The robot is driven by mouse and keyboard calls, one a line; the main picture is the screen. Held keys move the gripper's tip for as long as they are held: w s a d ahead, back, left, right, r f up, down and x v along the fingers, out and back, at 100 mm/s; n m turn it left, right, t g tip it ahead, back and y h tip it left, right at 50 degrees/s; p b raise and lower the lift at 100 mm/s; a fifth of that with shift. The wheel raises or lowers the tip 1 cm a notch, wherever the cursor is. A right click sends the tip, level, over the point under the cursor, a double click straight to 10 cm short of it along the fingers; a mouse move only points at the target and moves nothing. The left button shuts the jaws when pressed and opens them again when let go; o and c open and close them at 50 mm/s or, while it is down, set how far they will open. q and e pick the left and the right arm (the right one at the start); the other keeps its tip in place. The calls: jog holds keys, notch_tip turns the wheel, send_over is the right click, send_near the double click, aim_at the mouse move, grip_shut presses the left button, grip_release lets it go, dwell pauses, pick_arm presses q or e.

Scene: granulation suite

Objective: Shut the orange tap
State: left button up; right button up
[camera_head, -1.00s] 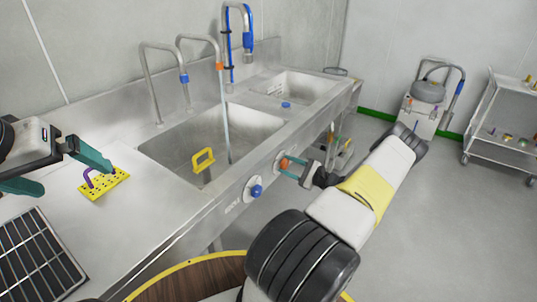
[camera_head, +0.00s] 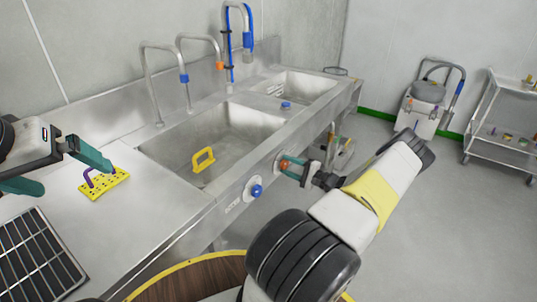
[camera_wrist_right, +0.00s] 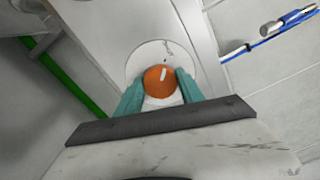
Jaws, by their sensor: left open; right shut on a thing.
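The orange tap knob (camera_head: 284,164) sits on a round white plate on the sink's front panel. In the right wrist view the orange knob (camera_wrist_right: 160,79) shows a short white mark, near upright and slightly tilted. My right gripper (camera_head: 293,169) is shut on the knob, with a teal finger on each side in the right wrist view (camera_wrist_right: 158,90). The spout with the orange ring (camera_head: 219,65) stands over the large basin, and no water stream shows under it. My left gripper (camera_head: 62,172) is open over the counter at left.
A blue knob (camera_head: 256,191) is just left of the orange one on the panel. A yellow handled piece (camera_head: 203,160) is in the large basin (camera_head: 165,150). A yellow perforated block (camera_head: 117,180) with a purple handle lies near my left gripper.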

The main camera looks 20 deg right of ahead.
dwell(0.4)
jog(key=o, duration=1.4)
jog(key=v, duration=0.8)
